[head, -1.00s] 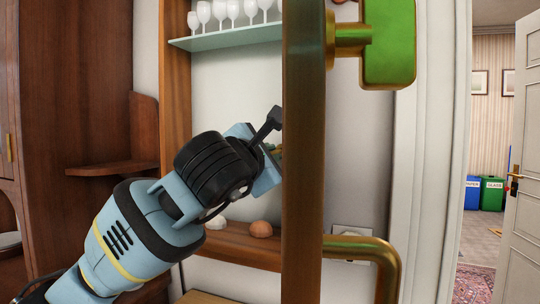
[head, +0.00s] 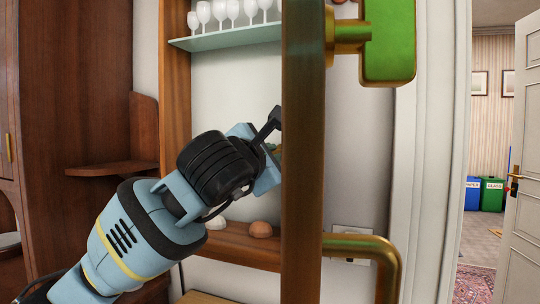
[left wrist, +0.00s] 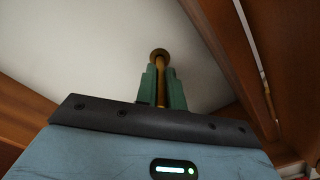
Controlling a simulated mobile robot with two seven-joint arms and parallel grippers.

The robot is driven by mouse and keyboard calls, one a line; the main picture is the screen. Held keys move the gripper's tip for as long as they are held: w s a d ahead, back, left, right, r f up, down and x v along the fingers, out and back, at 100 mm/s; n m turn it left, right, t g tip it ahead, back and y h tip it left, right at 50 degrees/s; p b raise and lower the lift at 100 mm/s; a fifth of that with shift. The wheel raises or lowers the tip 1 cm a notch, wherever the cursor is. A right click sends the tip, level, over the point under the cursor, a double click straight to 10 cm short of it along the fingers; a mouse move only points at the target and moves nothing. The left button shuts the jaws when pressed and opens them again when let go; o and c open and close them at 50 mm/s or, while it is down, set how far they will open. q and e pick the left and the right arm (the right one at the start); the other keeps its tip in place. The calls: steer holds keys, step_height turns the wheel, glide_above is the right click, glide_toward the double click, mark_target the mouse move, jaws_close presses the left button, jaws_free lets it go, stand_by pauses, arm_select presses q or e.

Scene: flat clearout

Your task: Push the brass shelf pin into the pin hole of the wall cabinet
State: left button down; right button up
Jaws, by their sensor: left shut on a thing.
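My left gripper (left wrist: 162,88) is shut on the brass shelf pin (left wrist: 160,56), which stands between its green fingers with its round end beyond the tips. In the head view my left gripper (head: 277,148) is inside the wall cabinet (head: 176,100), its tips partly hidden behind a tall brown upright. The pin cannot be made out there. The pin hole cannot be made out in either view, and I cannot tell whether the pin touches anything. My right gripper is not in view.
The brown upright (head: 303,170) stands right beside the left gripper. A glass shelf (head: 225,37) with several glasses is above. A brass fitting with a green part (head: 388,45) and a curved brass rod (head: 385,260) are at right.

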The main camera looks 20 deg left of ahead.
arm_select(q)
steer(key=shift+w, duration=0.65)
steer(key=shift+w, duration=0.45)
steer(key=c, duration=1.5)
jaws_free()
steer(key=shift+o, duration=0.5)
steer(key=shift+s, duration=0.55)
steer(key=s+b, duration=0.1)
steer(key=s, duration=0.5)
steer(key=shift+s, duration=0.4)
steer(key=shift+a, duration=0.1)
